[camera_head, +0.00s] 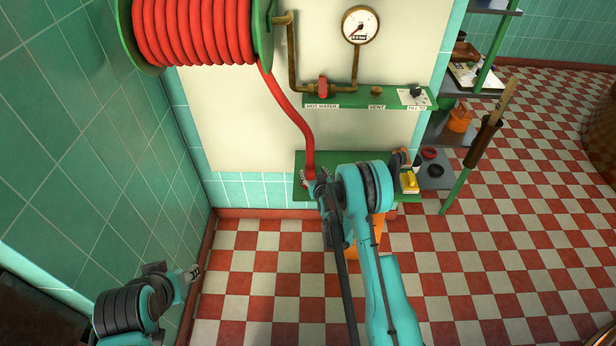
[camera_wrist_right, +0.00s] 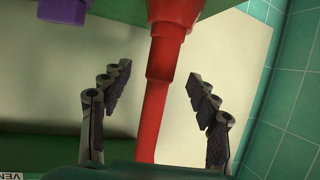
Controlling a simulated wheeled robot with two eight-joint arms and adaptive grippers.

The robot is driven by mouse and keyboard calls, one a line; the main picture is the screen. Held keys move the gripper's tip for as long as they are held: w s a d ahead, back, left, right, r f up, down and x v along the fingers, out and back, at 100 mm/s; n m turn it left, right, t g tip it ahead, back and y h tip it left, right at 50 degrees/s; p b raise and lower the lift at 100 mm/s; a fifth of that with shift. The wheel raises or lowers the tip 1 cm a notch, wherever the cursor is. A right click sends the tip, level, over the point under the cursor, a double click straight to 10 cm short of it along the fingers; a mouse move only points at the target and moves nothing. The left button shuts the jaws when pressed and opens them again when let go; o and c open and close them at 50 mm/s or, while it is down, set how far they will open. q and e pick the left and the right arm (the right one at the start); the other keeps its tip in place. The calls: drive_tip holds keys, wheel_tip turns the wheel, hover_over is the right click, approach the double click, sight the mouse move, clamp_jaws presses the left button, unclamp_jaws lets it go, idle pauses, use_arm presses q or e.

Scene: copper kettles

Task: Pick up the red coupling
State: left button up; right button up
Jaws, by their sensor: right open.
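The red coupling (camera_wrist_right: 170,48) is the stepped, thicker red part at the top middle of the right wrist view. Red hose (camera_wrist_right: 152,130) runs from it toward the bottom of that view. My right gripper (camera_wrist_right: 158,78) is open, with one finger on each side of the red part and a visible gap on both sides. In the head view, the red hose (camera_head: 292,112) hangs from the reel to my right gripper (camera_head: 311,180) at the green shelf; the coupling is not clearly visible there. My left gripper (camera_head: 192,272) is low at the left, small, with its jaws unclear.
The hose reel (camera_head: 195,30) is above. The lower green shelf (camera_head: 328,160) carries a yellow item (camera_head: 409,182) at its right. A pipe with a gauge (camera_head: 360,25) and a labelled green ledge (camera_head: 350,97) are above it. Open checkered floor lies right.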

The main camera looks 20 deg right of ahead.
sight(311, 170)
drive_tip(key=b+x, duration=0.2)
drive_tip(key=x, duration=0.3)
drive_tip(key=shift+a, duration=0.2)
drive_tip(key=shift+w, duration=0.35)
drive_tip(key=c, duration=1.2)
